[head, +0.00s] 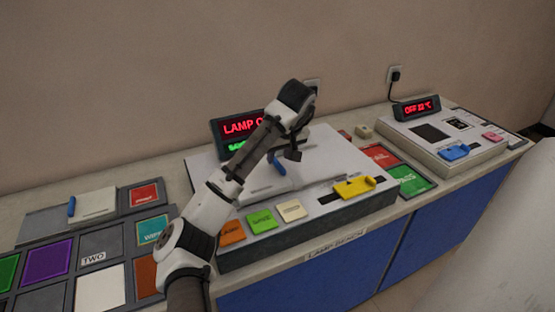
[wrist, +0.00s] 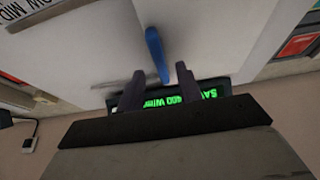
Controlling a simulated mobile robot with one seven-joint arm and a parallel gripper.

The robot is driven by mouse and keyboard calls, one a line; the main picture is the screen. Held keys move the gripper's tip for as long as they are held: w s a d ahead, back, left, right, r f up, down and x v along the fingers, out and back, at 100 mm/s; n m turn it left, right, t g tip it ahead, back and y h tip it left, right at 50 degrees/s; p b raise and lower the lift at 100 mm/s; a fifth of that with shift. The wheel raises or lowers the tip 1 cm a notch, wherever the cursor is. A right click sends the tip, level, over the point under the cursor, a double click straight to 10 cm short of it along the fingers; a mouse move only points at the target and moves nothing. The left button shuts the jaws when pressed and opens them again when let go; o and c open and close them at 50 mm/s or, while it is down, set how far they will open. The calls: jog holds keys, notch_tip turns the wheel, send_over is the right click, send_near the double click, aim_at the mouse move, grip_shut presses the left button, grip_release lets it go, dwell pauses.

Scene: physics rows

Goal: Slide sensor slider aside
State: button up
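A blue upright handle (head: 277,165) stands on a white panel of the lamp bench (head: 340,148). It also shows in the wrist view (wrist: 154,48), with its lower end between my two fingertips. My gripper (head: 292,155) is above the bench, close to this handle. In the wrist view my gripper (wrist: 159,72) has its dark fingers apart, one on each side of the handle's end; contact cannot be told. A yellow slider (head: 354,187) sits at the bench's front right. No label names the sensor slider, so I cannot tell which part it is.
A display (head: 240,125) with red and green text stands behind, partly hidden by my arm. Orange, green and cream blocks (head: 261,221) line the bench front. A console with a blue slider (head: 454,152) is at right, coloured tiles (head: 47,261) at left.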

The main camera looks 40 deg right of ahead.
jog(key=shift+x, duration=1.2)
grip_shut()
